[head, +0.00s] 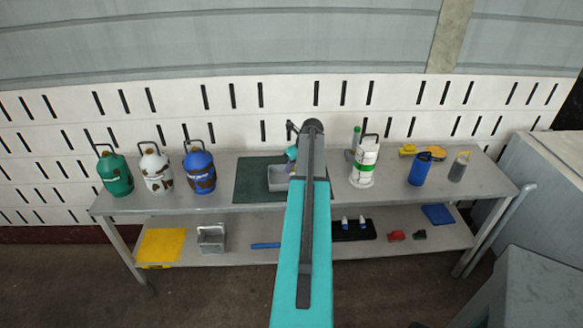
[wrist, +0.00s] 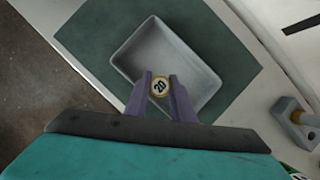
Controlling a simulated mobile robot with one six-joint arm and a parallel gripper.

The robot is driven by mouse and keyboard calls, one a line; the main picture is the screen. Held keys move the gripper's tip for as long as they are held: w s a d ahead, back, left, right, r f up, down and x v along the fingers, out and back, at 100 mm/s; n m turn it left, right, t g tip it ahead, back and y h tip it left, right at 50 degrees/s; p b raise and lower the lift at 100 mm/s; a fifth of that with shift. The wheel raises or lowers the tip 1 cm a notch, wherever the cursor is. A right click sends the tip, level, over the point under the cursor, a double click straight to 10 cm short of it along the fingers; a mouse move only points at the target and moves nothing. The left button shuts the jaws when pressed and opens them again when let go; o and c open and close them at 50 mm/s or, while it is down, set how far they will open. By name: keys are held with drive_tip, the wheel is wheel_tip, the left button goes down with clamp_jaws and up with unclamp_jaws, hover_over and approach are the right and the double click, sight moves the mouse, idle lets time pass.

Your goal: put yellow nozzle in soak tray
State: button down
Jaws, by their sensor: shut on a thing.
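The yellow nozzle (wrist: 159,87) shows in the wrist view as a small round yellow-rimmed face marked 20. My gripper (wrist: 160,88) is shut on it, with a purple finger on each side. The soak tray (wrist: 137,42) is a shallow grey rectangular tray, and the nozzle appears over its near part. How high the nozzle is above the tray floor is hard to tell. In the head view the soak tray (head: 277,178) lies beside my arm, which covers part of it. The nozzle cannot be made out there.
The tray lies on a dark green mat (head: 248,182) on the metal bench. Green, white and blue cylinders (head: 200,172) stand to the left. A white-and-green canister (head: 364,163) and a blue bottle (head: 423,168) stand to the right. A lower shelf holds other items.

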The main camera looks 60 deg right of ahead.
drive_tip(key=shift+w+d+f+p, duration=0.15)
drive_tip(key=shift+w+d+p, duration=0.3)
drive_tip(key=shift+w+d, duration=0.75)
drive_tip(key=shift+f, duration=0.1)
drive_tip(key=shift+f+p, duration=0.9)
drive_tip(key=shift+f, duration=0.75)
drive_tip(key=shift+f, duration=0.2)
drive_tip(key=c, duration=1.5)
unclamp_jaws()
drive_tip(key=shift+s+r, duration=0.1)
drive_tip(key=shift+r, duration=0.15)
drive_tip(key=shift+b+v, duration=1.6)
drive_tip(key=shift+v, duration=4.35)
